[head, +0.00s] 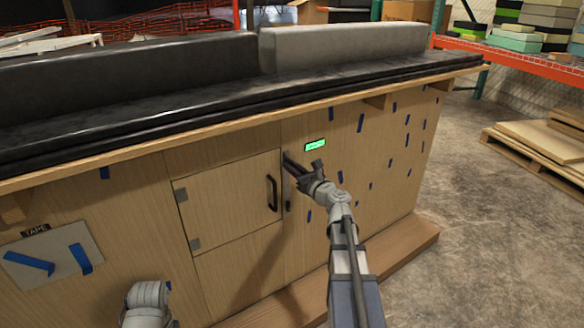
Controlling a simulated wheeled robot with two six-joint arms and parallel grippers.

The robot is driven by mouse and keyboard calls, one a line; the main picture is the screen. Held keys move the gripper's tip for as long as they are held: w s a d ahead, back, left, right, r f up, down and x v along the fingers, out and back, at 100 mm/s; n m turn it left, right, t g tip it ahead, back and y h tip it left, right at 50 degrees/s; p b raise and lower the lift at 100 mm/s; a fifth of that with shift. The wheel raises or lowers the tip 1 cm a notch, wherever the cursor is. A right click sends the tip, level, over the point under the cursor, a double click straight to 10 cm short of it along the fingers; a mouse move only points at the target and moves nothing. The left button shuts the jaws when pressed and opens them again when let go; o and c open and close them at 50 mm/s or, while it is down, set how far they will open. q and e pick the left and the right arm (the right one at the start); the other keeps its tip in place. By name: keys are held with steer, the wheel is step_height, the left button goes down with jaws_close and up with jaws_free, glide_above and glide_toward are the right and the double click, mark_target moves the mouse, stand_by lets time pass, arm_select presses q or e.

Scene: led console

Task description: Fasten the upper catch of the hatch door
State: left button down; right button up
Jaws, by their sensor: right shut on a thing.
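The wooden hatch door (225,200) lies flush in the front of the console, with a black handle (271,193) near its right edge. My right gripper (292,163) is at the door's upper right edge, shut on the upper catch (286,157), a small dark piece mostly hidden by the fingers. A second dark catch (288,206) shows lower on the same edge, below my gripper. Whether the upper catch is across the door edge cannot be told. Part of my left arm shows at the bottom; its gripper is out of view.
A small lit green display (315,145) sits just right of the upper catch. The dark countertop (150,118) overhangs above. Blue tape pieces dot the panel to the right. A wooden step (400,245) runs along the console's foot. A labelled plate (52,256) is at the left.

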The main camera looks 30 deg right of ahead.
steer(key=shift+n, duration=0.3)
jaws_close()
steer(key=shift+a+f+n+b, duration=0.25)
steer(key=shift+n, duration=2.65)
steer(key=shift+a+f+n+b, duration=0.25)
steer(key=shift+n, duration=2.65)
steer(key=shift+a+f+n+b, duration=0.25)
steer(key=shift+n, duration=2.65)
steer(key=o, duration=0.7)
jaws_free()
steer(key=shift+s, duration=0.15)
steer(key=s, duration=0.7)
steer(key=shift+s+d, duration=0.25)
steer(key=shift+s, duration=0.05)
